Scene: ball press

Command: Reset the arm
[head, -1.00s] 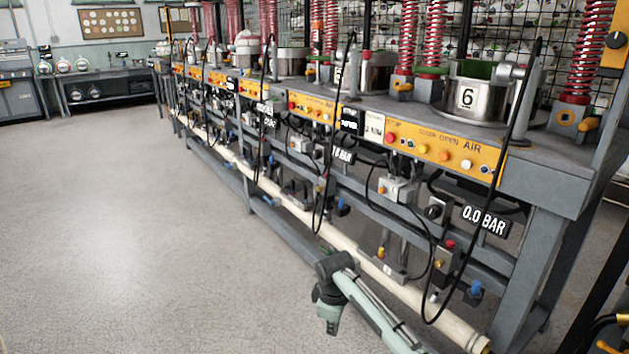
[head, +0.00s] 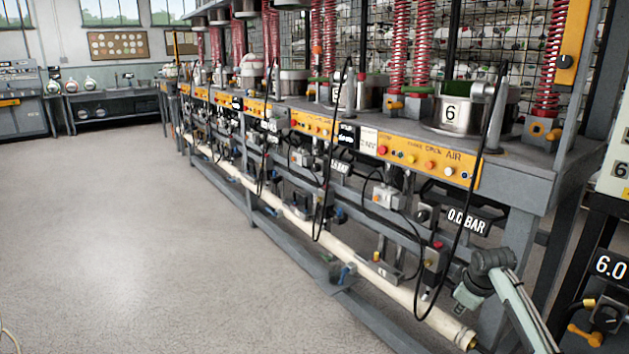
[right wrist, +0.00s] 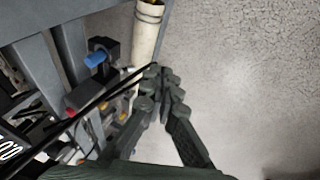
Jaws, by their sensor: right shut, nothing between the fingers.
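My right arm (head: 490,264) enters the head view from the lower right, in front of the near end of the press bench. Its lower end hangs low, near the white pipe (head: 385,293); the fingers are too small to make out there. In the right wrist view my right gripper (right wrist: 160,78) is shut, its fingertips together and nothing between them. Below the tips lie the white pipe (right wrist: 147,38) and the grey floor. My left gripper is in neither view.
The long grey bench has an orange button panel (head: 430,160) and a metal pot marked 6 (head: 468,116) on top. Black hoses hang in front, by a 0.0 BAR display (head: 467,221). Another station (head: 608,268) stands at the right edge. Open floor lies left.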

